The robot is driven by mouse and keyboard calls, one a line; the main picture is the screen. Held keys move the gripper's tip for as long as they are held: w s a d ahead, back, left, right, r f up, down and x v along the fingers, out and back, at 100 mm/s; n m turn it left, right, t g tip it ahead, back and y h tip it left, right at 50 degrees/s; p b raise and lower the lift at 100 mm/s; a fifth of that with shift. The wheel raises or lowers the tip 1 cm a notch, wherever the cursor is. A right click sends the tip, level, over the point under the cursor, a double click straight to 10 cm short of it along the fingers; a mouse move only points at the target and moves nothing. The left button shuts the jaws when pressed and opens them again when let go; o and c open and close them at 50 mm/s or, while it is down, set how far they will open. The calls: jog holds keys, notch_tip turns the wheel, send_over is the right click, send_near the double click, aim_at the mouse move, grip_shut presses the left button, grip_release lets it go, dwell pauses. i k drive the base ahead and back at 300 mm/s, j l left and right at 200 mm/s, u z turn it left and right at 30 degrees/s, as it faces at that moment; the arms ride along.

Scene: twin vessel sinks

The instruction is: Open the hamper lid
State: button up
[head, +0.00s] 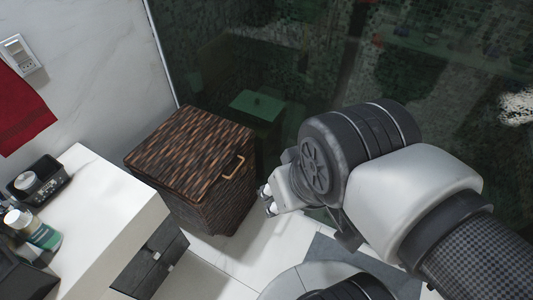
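A dark brown woven hamper (200,190) stands on the floor against the wall and the dark glass, left of my arm. Its lid (188,148) is down and looks shut. A tan loop handle (233,167) sits on the side facing my arm, near the lid's edge. My gripper (268,201) is just right of the hamper, below and right of the handle in the picture. It appears apart from both and holds nothing that I can see. My wrist hides much of the gripper, so its opening is unclear.
A white counter (105,215) is at the left, with a black tray (38,182) and a green-labelled bottle (35,230). A red towel (20,105) hangs on the wall. A dark glass panel (290,60) stands behind the hamper. White floor (235,250) shows in front.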

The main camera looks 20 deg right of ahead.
aim_at(188, 155)
jog(key=i+l+z, duration=0.1)
jog(key=l, duration=0.25)
jog(key=i+l+z, duration=0.1)
jog(key=l, duration=0.3)
jog(key=i+l+z, duration=0.15)
jog(key=i+l, duration=0.15)
